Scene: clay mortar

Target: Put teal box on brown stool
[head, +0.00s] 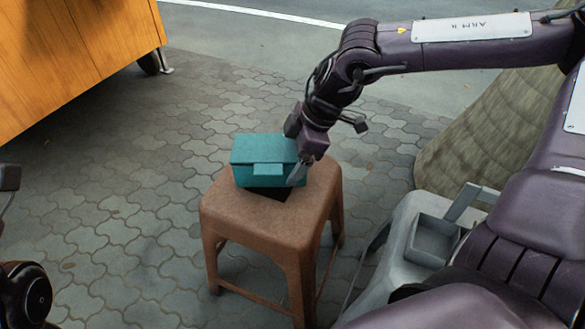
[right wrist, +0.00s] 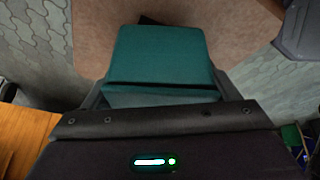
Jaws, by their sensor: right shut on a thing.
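The teal box (head: 262,149) has a lid and a front latch. In the head view it is over the seat of the brown stool (head: 232,214), towards the back. A dark shadow lies on the seat under the box's front; I cannot tell whether the box touches the seat or hangs just above it. My right gripper (head: 297,174) is shut on the box at its right side. In the right wrist view the box (right wrist: 162,57) is between the fingers, with the brown seat (right wrist: 100,25) behind it. The fingers of my left gripper are not in view.
A grey plastic stool or chair with a tray (head: 433,240) stands right of the brown stool. A tree trunk (head: 470,135) is behind it. An orange wooden cart (head: 75,55) is at the upper left. Paved ground (head: 130,190) left of the stool is clear.

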